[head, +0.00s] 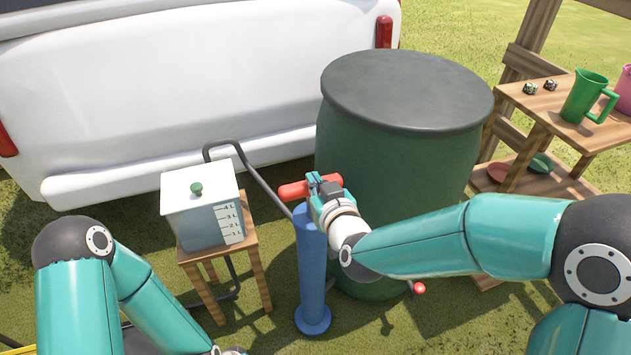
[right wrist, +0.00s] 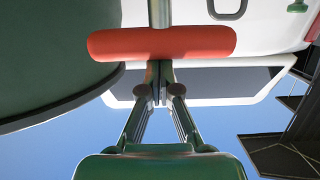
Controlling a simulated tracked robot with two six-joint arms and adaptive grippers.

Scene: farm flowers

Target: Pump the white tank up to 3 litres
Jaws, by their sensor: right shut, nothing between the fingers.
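The white tank (head: 190,222) stands on a small wooden stool (head: 255,262), with a green knob (head: 196,188) on its lid and a scale marked 1 to 4 L. I cannot read its level clearly. The blue pump (head: 312,268) stands upright to its right, with a red crossbar handle (head: 294,189) at its top. My right gripper (head: 318,184) is at the handle, shut and empty. In the right wrist view its fingertips (right wrist: 158,92) are close against the red handle (right wrist: 200,43); touching is unclear. My left gripper (head: 226,351) is mostly cut off at the bottom edge.
A dark hose (head: 258,176) runs between the tank and the pump. A large green barrel (head: 395,165) stands right behind the pump. A white vehicle (head: 170,90) fills the back. A wooden shelf (head: 545,110) with a green jug (head: 586,97) stands at the right.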

